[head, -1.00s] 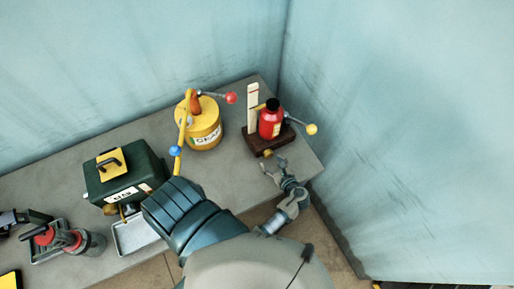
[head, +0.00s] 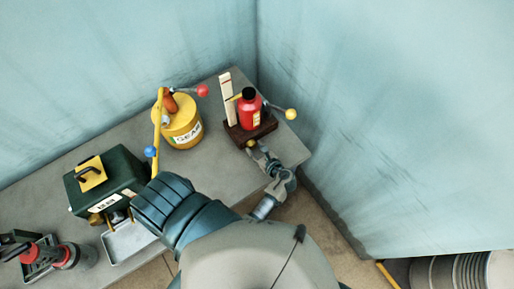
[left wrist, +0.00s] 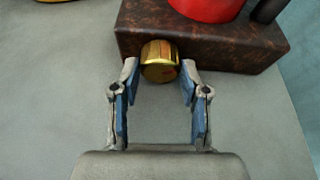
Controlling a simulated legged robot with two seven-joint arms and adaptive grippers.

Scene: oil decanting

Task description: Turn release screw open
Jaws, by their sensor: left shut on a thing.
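The release screw is a brass knob (head: 250,144) on the front face of a dark brown base block (head: 263,129). A red bottle (head: 249,108) with a black cap stands on this block. My left gripper (head: 256,150) is at the knob. In the left wrist view the brass knob (left wrist: 160,62) sits between the fingertips of my left gripper (left wrist: 160,80), which is shut on it. The knob's far side is hidden against the block. My right gripper is in neither view.
A yellow can (head: 183,127) with a lever and a dark green box (head: 108,180) stand left on the grey table (head: 216,175). A metal tray (head: 124,243) is in front of the box. A yellow-balled lever (head: 290,113) sticks out right of the bottle. Walls close the corner behind.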

